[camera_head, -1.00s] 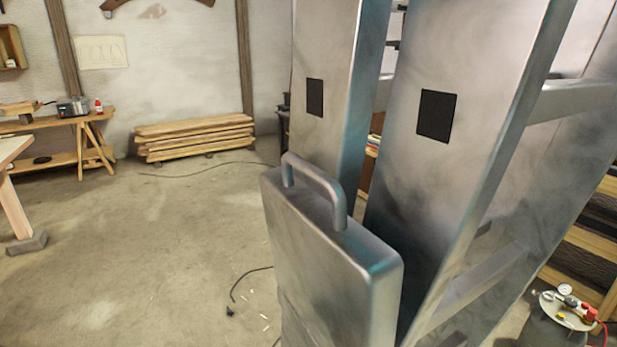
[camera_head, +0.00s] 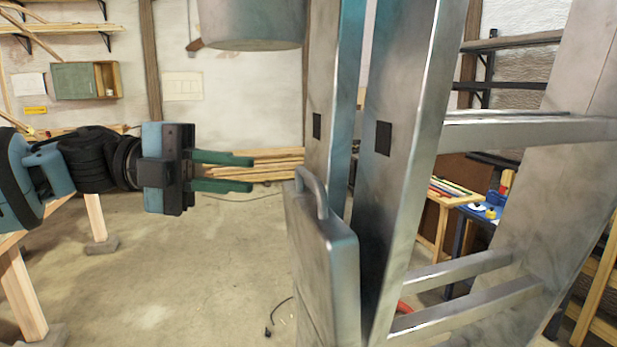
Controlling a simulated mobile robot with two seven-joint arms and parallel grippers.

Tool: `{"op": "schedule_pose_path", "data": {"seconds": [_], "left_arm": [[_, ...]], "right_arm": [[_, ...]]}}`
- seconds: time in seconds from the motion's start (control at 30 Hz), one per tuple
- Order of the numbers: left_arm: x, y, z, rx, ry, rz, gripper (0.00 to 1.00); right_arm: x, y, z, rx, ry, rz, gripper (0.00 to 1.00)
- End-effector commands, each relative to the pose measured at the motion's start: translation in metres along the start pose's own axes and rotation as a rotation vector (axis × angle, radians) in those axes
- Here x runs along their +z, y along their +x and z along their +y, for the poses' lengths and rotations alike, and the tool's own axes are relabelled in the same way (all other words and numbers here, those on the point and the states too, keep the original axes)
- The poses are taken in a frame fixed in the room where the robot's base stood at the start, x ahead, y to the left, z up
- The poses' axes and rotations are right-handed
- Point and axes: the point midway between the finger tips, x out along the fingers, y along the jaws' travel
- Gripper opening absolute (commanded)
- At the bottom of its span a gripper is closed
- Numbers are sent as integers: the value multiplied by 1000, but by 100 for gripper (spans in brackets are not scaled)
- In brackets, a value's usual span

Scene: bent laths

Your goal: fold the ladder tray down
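The ladder (camera_head: 400,170) is a large grey metal stepladder in the middle and right of the head view. Its tray (camera_head: 330,265) is a flat grey panel standing close to upright against the ladder's near side, with a bar handle (camera_head: 312,190) on its top edge. My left gripper (camera_head: 253,173) comes in from the left and points right. Its two green fingers are apart with nothing between them. The fingertips are left of the handle and a little above it in the picture, apart from it. The tray's lower end is cut off by the frame. My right gripper is not in view.
A grey rounded body (camera_head: 250,25) hangs into the top of the view. A stack of boards (camera_head: 265,165) lies by the back wall. A wooden table (camera_head: 440,205) and a blue bench (camera_head: 478,225) stand behind the ladder. A dark cable (camera_head: 278,315) lies on the otherwise open floor.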

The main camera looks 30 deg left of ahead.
Motion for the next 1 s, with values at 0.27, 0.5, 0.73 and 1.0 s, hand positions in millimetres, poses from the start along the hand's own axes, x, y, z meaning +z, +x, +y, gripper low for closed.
{"op": "schedule_pose_path", "data": {"seconds": [0.27, 0.5, 0.73, 1.0], "left_arm": [[-22, -15, -20, 51, 63, -9, 18], [-22, -10, -18, 52, 61, -8, 18], [-21, 12, -15, 54, 57, -6, 18], [-20, 42, -14, 54, 59, -8, 18]], "right_arm": [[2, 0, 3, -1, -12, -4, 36], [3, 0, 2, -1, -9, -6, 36], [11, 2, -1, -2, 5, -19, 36], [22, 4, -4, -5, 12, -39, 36]]}}
